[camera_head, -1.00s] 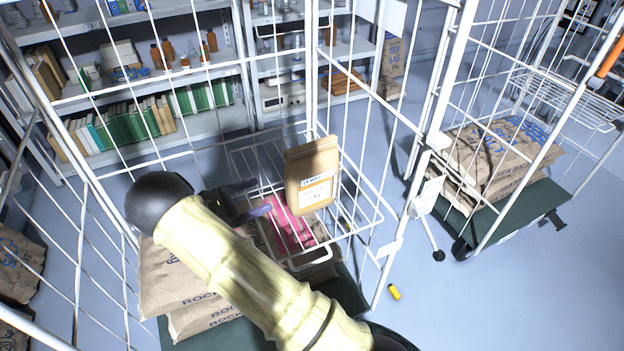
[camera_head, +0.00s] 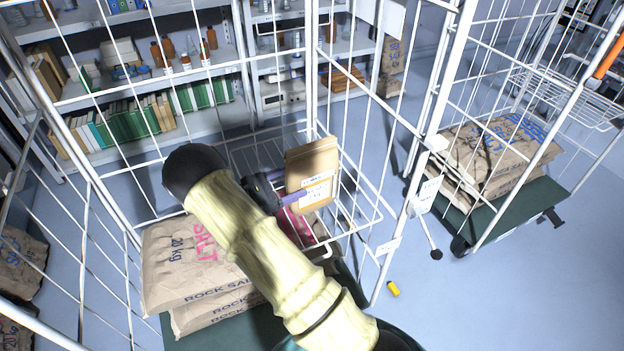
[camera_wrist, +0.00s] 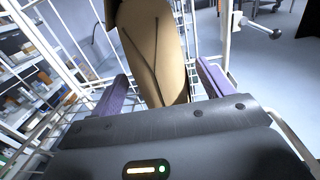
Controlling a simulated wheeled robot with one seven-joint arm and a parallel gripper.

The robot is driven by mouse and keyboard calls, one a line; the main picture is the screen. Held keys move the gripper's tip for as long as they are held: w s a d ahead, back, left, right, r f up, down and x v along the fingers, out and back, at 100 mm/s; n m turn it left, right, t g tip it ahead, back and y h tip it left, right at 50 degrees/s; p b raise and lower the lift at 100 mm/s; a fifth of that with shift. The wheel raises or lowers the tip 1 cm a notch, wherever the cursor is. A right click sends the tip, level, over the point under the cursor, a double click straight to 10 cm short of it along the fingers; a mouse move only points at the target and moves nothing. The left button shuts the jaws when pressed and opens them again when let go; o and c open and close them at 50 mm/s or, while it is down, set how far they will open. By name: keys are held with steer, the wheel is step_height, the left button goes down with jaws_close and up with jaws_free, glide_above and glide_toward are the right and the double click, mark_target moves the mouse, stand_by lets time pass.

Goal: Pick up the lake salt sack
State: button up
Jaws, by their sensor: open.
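A small brown paper sack (camera_head: 312,170) with a white label stands upright in the wire basket (camera_head: 370,222); I take it for the lake salt sack, though its label is too small to read. My gripper (camera_head: 285,187) is at its left side, with a purple finger low across the sack's near face. In the wrist view the sack (camera_wrist: 152,45) rises between the two open purple fingers (camera_wrist: 163,83). The sack's lower part is hidden by my gripper.
Large rock salt sacks (camera_head: 185,265) lie on the cart below my arm. White wire cage walls (camera_head: 313,75) surround the basket. A second cart holds more big sacks (camera_head: 490,155). Shelves stand behind. A yellow object (camera_head: 393,289) lies on the floor.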

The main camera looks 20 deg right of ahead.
mark_target(304, 174)
steer(key=d, duration=0.1)
steer(key=d+p, duration=0.1)
steer(key=d, duration=0.3)
steer(key=shift+w+r, duration=0.15)
steer(key=shift+w, duration=0.15)
steer(key=shift+a, duration=0.1)
steer(key=shift+s, duration=0.15)
jaws_close()
steer(key=shift+w+r, duration=0.2)
